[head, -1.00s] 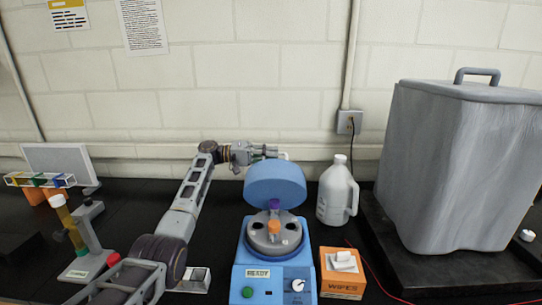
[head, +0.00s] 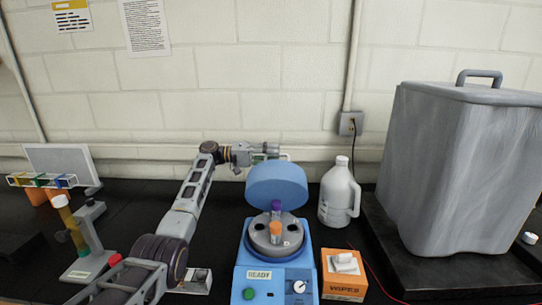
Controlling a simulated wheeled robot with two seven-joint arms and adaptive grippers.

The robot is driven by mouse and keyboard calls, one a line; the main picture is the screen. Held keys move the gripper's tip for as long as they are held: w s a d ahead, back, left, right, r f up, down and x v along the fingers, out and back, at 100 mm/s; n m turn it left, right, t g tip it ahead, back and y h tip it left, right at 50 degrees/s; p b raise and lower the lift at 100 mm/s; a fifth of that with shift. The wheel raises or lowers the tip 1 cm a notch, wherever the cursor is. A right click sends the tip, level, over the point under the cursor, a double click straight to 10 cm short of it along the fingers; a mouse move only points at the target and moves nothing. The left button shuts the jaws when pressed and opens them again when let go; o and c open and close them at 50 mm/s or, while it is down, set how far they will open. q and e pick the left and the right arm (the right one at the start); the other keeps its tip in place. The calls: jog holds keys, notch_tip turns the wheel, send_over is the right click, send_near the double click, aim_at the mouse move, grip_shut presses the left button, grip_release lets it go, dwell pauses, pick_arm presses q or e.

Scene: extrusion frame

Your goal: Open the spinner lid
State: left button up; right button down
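The blue spinner (head: 276,272) stands on the black bench at the middle front. Its round blue lid (head: 277,185) is raised and tilted back, so the grey rotor (head: 262,240) shows. The rotor holds a purple-capped tube (head: 276,207) and an orange-capped tube (head: 276,228). My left gripper (head: 275,152) is behind and above the lid, near its top edge. Its fingers are small and partly hidden, and I cannot tell whether they touch the lid or are open. My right gripper is out of the picture.
A wipes box (head: 343,276) sits right of the spinner, with a white jug (head: 338,192) behind it. A large grey covered bin (head: 455,165) fills the right. A stand (head: 88,240) and a tube rack (head: 40,181) are at left.

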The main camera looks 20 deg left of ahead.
pick_arm(q)
jog(key=v, duration=1.2)
jog(key=shift+r, duration=0.15)
jog(key=shift+s+a, duration=0.1)
dwell(0.3)
